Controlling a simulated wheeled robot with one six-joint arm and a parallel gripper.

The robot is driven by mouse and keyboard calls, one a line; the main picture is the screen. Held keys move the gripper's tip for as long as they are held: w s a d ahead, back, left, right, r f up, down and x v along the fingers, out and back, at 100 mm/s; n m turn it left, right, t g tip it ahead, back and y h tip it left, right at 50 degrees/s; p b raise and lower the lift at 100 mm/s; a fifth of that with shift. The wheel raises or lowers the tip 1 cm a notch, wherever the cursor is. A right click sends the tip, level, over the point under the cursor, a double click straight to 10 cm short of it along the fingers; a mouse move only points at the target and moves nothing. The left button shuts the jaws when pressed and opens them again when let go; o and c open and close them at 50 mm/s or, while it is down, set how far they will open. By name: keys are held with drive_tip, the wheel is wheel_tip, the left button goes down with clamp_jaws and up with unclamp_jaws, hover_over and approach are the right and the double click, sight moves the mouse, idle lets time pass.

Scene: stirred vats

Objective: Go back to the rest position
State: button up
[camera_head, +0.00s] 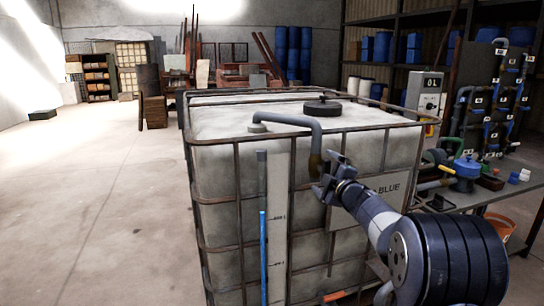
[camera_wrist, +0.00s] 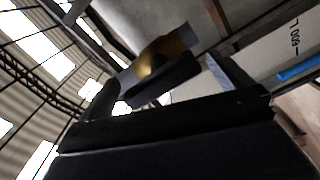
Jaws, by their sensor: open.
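My gripper (camera_head: 322,176) is open at the front of a large white caged tank (camera_head: 262,190) with a "BLUE" label (camera_head: 388,189). It is close to the lower end of a grey bent pipe (camera_head: 297,121) that comes over the tank's top edge. I cannot tell whether they touch. In the wrist view my gripper's dark jaws fill the lower middle. A brass-coloured part (camera_wrist: 172,44) shows just beyond them, and nothing is clearly held between them.
A level tube with blue liquid (camera_head: 263,240) runs down the tank front. At right are a control box (camera_head: 426,92), a blue-piped rack (camera_head: 492,100) and a bench with a blue-lidded pot (camera_head: 466,170). An orange bucket (camera_head: 499,228) stands low.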

drive_tip(key=m+p, duration=0.1)
drive_tip(key=m, duration=0.1)
drive_tip(key=m+p, duration=0.4)
drive_tip(key=shift+r+m, duration=0.3)
drive_tip(key=shift+m, duration=0.1)
drive_tip(key=m+p, duration=0.3)
drive_tip(key=shift+m, duration=0.3)
drive_tip(key=m+p, duration=0.3)
drive_tip(key=shift+d+p, duration=0.1)
drive_tip(key=shift+p, duration=0.3)
drive_tip(key=shift+s+f, duration=0.2)
drive_tip(key=shift+f, duration=0.05)
drive_tip(key=shift+s+d+b, duration=0.15)
drive_tip(key=shift+s+b, duration=0.15)
drive_tip(key=shift+s, duration=0.05)
